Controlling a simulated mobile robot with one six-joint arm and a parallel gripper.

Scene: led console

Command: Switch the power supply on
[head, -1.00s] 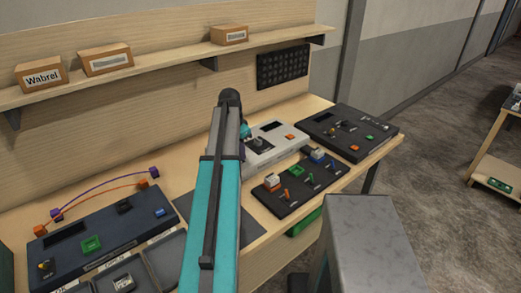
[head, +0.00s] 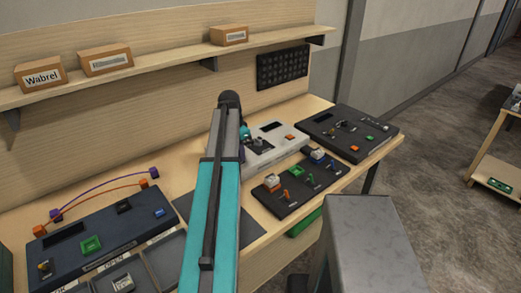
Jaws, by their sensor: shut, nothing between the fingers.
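A light grey console (head: 276,151) stands on the bench just right of my arm. It looks like the power supply, but no label on it is readable. It has a dark display, an orange button (head: 289,137) and a small dark control near its left side. My gripper (head: 248,142) is small and mostly hidden behind my own arm. It is shut and empty at the left end of the light grey console. I cannot tell whether it touches the console or its switch.
A dark panel (head: 304,192) with coloured levers lies in front, and a black console (head: 347,124) stands at the right. A blue-grey console (head: 108,232) with cables is at left. A shelf (head: 160,76) with boxes runs above.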

